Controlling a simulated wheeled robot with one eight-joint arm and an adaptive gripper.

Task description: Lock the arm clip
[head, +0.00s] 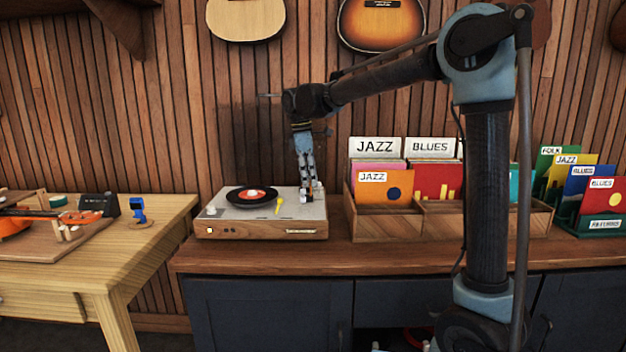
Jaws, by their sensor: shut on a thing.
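The record player (262,231) sits on the wooden counter, with a grey top and a wooden front. A black record (251,196) with a red label lies on its left part. A small yellow part (279,205) lies right of the record on the deck. My gripper (309,194) points down at the right back of the deck, shut on a small part there. That part is mostly hidden by the fingers and too small to name for sure. The arm clip cannot be made out clearly.
A wooden record crate (385,224) with JAZZ and BLUES sleeves stands close right of the player. A green rack (600,227) holds more sleeves at the far right. A light wooden workbench (165,213) with tools stands left. Guitars (246,18) hang above.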

